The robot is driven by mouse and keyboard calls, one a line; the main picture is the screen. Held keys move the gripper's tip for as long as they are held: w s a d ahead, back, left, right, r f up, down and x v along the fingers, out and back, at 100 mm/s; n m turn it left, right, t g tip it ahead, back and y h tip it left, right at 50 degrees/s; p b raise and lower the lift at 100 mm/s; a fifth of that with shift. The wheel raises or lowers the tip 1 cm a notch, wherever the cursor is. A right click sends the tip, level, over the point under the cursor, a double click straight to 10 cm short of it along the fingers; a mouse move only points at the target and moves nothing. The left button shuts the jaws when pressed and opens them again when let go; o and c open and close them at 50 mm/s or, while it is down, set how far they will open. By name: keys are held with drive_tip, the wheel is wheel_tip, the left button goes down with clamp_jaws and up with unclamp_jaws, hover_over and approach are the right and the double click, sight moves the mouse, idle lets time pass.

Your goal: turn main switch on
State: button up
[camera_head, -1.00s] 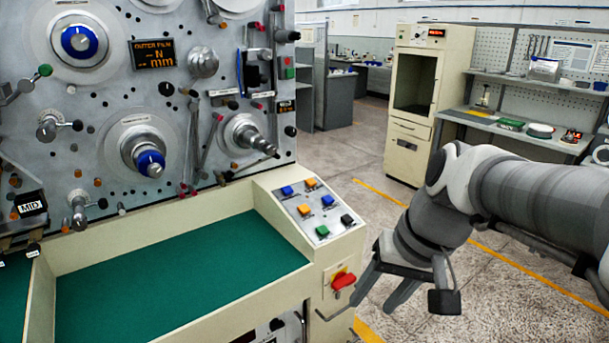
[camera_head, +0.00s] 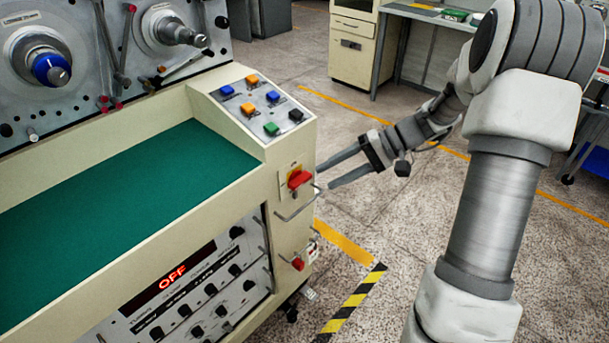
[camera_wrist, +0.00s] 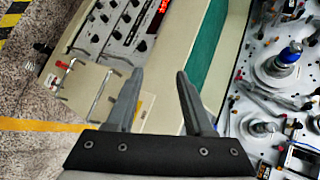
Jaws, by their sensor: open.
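The main switch is a red rotary handle (camera_head: 299,179) on a yellow plate, on the front end of the cream machine cabinet (camera_head: 230,150). My gripper (camera_head: 325,177) is open and empty, with its two fingers pointing left toward the switch. The fingertips are just right of the handle in the head view, seemingly apart from it; the depth gap is hard to judge. In the wrist view my open gripper (camera_wrist: 159,72) faces the cabinet; the switch is mostly or wholly hidden near the left finger.
A wire handle (camera_head: 298,206) sticks out just below the switch, and a smaller red knob (camera_head: 298,263) sits lower down. A button panel (camera_head: 262,105) is above. The display (camera_head: 172,277) reads OFF. Open floor lies right of the cabinet.

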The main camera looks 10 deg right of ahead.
drive_tip(key=w+d+f+m+t+y+b, duration=0.1)
drive_tip(key=w+d+f+t+y+b, duration=0.15)
drive_tip(key=d+f, duration=0.45)
drive_tip(key=m+t+y, duration=0.1)
drive_tip(key=m+t, duration=0.2)
drive_tip(key=t, duration=0.3)
approach(305, 182)
drive_tip(key=b+x, duration=0.1)
drive_tip(key=x, duration=0.7)
drive_tip(key=shift+w+a, duration=0.25)
drive_tip(key=shift+a, duration=0.1)
clamp_jaws()
